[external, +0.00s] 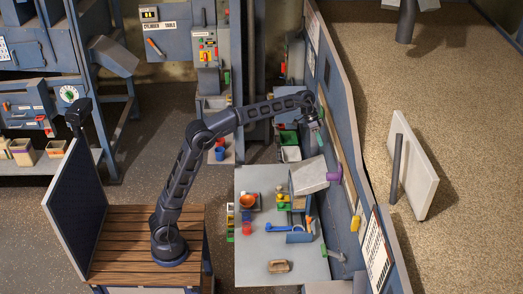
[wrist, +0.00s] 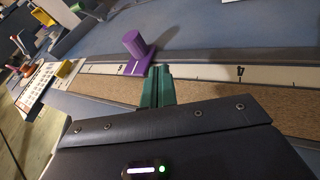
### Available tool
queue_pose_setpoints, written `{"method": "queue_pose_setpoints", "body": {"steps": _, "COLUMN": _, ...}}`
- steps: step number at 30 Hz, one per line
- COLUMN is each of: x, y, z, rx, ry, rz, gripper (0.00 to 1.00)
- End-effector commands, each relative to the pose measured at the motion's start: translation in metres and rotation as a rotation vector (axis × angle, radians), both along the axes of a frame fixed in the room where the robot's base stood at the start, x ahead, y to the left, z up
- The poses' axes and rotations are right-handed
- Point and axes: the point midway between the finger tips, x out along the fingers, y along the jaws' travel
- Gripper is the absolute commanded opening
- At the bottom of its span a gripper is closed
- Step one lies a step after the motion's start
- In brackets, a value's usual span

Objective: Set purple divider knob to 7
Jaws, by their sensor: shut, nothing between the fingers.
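The purple divider knob (wrist: 135,48) stands on a pale scale strip (wrist: 205,72) in the wrist view, left of centre. It also shows in the external view (external: 334,175), on the blue wall panel beside a grey chute. My gripper (wrist: 160,72) has green fingers, shut with nothing between them. Its fingertips are just right of the knob's base in the wrist picture; I cannot tell whether they touch it. In the external view my gripper (external: 319,138) is above the knob, near the wall. A mark like a 4 shows on the strip to the right; other marks are too small to read.
A brown cork-like band (wrist: 220,95) runs along the strip. The grey chute (external: 308,176) juts out beside the knob. Below is a grey worktable (external: 258,252) with cups, a blue-handled tool and coloured blocks. The tall blue wall (external: 347,90) bounds the right side.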

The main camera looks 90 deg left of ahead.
Motion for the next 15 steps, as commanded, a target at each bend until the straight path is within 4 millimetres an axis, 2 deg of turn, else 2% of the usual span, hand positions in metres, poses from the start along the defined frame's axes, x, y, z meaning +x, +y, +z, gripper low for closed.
{"method": "queue_pose_setpoints", "body": {"steps": 5, "x": 0.007, "y": -0.01, "z": -0.017, "rx": -0.002, "ry": 0.002, "rz": -0.002, "gripper": 0.0}}
{"method": "queue_pose_setpoints", "body": {"steps": 15, "x": 0.028, "y": -0.035, "z": -0.068, "rx": -0.002, "ry": 0.003, "rz": -0.001, "gripper": 0.0}}
